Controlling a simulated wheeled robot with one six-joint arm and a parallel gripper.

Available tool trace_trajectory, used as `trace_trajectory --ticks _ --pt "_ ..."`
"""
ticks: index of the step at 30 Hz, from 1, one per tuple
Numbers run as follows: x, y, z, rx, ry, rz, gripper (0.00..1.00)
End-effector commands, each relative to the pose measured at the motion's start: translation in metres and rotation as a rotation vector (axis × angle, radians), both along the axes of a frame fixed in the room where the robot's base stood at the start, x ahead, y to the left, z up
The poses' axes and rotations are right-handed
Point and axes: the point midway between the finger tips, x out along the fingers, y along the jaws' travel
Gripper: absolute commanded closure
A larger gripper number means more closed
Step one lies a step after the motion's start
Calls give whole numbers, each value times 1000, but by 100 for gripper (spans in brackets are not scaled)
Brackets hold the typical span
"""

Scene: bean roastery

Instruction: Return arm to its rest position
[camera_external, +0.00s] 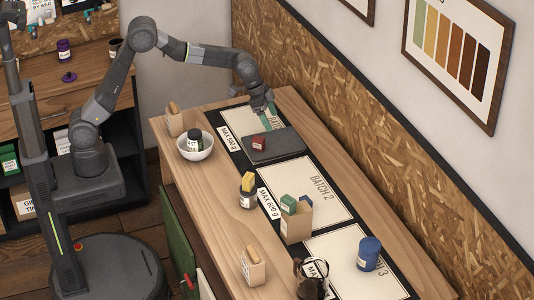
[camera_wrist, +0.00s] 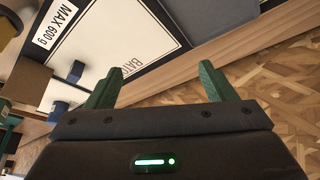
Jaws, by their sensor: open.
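My arm reaches from the left over the wooden counter (camera_external: 228,213). My gripper (camera_external: 268,112) is over the back end of the counter, above the Batch 1 mat area and just behind the dark flat scale (camera_external: 285,147). In the wrist view my gripper (camera_wrist: 160,84) shows two green fingers spread apart, with nothing between them. Below them lie a white "BATCH" sheet (camera_wrist: 110,42) and the counter's edge. The exact height of the gripper above the counter is hard to tell.
A white bowl (camera_external: 195,149) holds a dark jar. A tan box (camera_external: 298,226) holds green and blue items. A blue canister (camera_external: 369,254) and glass carafe (camera_external: 312,279) stand in front. The chipboard wall (camera_external: 345,125) borders the counter.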

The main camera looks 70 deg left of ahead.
Motion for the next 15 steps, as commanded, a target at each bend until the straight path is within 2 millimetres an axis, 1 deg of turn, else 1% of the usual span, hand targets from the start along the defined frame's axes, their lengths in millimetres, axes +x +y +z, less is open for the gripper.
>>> trace_trajectory --ticks 1,6,15 --pt "7 -7 -1 0 1 -8 23" --pt "26 -25 -5 0 1 -28 23" --pt "55 -60 -15 2 0 -66 23"
